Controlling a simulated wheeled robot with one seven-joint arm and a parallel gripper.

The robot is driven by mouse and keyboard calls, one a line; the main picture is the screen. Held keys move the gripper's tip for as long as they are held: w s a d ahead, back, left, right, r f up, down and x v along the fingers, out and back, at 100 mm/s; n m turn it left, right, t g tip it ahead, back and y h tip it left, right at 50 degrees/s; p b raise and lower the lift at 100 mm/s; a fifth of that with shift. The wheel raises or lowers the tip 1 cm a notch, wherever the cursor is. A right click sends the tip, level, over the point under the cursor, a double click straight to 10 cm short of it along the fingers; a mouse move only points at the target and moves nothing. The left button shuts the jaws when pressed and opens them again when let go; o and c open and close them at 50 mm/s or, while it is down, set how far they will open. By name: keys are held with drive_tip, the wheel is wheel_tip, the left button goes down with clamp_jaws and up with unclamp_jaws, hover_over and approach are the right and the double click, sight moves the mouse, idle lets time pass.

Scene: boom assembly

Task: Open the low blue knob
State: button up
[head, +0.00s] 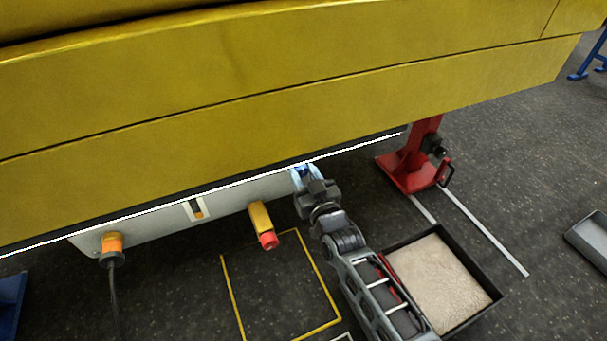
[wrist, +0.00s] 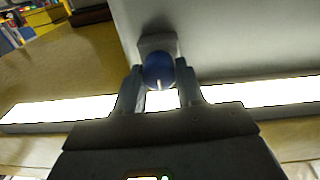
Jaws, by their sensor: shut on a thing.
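The low blue knob (wrist: 158,70) shows in the wrist view, round and dark blue with a pale mark on its face. It sits on a small grey mount on the grey panel. My gripper (wrist: 160,92) has one finger on each side of the knob and is shut on it. In the head view my gripper (head: 308,178) is at the right end of the grey box (head: 160,223) under the yellow boom (head: 300,75). There the knob is mostly hidden, with only a bluish patch showing by the fingers.
A yellow handle with a red end (head: 262,226) hangs left of my gripper. An orange plug (head: 112,243) with a black cable is further left. A red stand (head: 412,165) and a black-rimmed tray (head: 492,292) are to the right. The yellow-outlined floor area is clear.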

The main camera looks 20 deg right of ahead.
drive_tip(key=m, duration=0.4)
drive_tip(key=shift+d+f+m, duration=0.1)
drive_tip(key=shift+m, duration=0.3)
drive_tip(key=shift+m+b, duration=0.5)
drive_tip(key=shift+m, duration=1.4)
drive_tip(key=o, duration=1)
drive_tip(key=shift+o, duration=0.2)
drive_tip(key=s+p, duration=0.1)
drive_tip(key=s, duration=0.6)
drive_tip(key=shift+s+a+p, duration=0.2)
drive_tip(key=shift+s+p, duration=0.15)
drive_tip(key=shift+s, duration=0.05)
